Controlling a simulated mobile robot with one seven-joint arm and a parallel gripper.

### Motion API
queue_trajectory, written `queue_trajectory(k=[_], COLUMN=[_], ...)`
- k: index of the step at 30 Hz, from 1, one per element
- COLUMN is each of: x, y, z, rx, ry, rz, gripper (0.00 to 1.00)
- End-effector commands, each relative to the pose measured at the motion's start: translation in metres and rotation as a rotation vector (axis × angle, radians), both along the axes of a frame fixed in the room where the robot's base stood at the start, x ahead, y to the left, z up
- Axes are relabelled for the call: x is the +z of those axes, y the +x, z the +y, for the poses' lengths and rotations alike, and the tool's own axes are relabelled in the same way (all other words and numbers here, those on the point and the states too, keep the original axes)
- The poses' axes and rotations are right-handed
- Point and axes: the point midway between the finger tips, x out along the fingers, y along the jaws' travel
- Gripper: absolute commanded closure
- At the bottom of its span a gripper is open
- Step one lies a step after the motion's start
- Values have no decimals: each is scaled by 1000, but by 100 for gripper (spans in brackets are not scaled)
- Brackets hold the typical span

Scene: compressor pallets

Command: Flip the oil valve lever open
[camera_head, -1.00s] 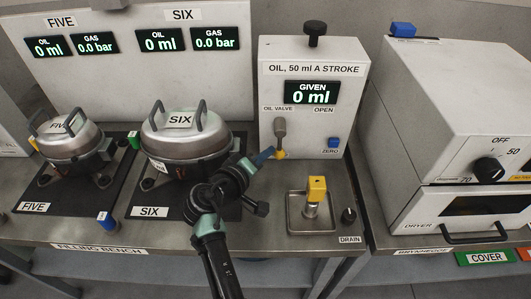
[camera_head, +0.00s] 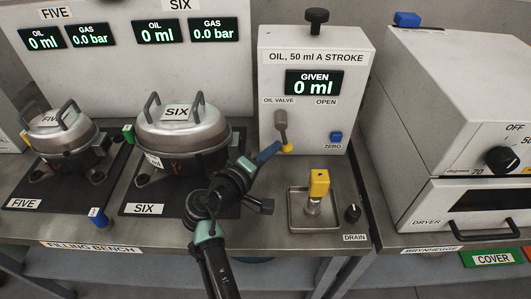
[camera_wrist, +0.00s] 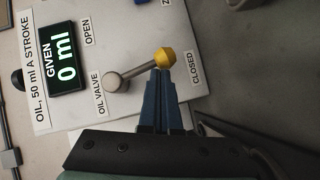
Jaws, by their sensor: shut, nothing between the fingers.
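The oil valve lever (camera_head: 282,130) is a grey lever with a yellow knob on the front of the oil dispenser (camera_head: 353,60). It hangs down from its pivot, tilted slightly to the right, with its knob near the CLOSED label (camera_wrist: 195,67) in the wrist view. The OPEN label (camera_head: 326,102) is to the upper right of the pivot. My gripper (camera_head: 277,148) is shut and empty, its blue fingertips at the left side of the knob. In the wrist view the fingertips (camera_wrist: 161,74) meet the yellow knob (camera_wrist: 165,58) and appear to touch it.
The dispenser display (camera_head: 314,82) reads 0 ml. A blue ZERO button (camera_head: 336,136) is right of the lever. A metal tray (camera_head: 294,216) with a yellow-topped fitting stands below. Compressor SIX (camera_head: 180,138) is close to the left, and the dryer (camera_head: 440,130) is to the right.

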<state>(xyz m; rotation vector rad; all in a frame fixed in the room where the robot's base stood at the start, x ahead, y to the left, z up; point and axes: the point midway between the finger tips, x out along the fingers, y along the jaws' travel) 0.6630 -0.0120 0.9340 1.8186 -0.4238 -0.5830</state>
Motion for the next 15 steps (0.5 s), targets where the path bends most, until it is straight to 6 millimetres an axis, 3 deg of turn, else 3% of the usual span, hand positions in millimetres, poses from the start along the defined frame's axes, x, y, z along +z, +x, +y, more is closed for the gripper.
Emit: queue_trajectory(k=[3, 15], x=[-11, -9], y=[0, -1], z=[-8, -32], rx=[-2, -5], ry=[-109, -492], rz=[1, 3], gripper=[100, 100])
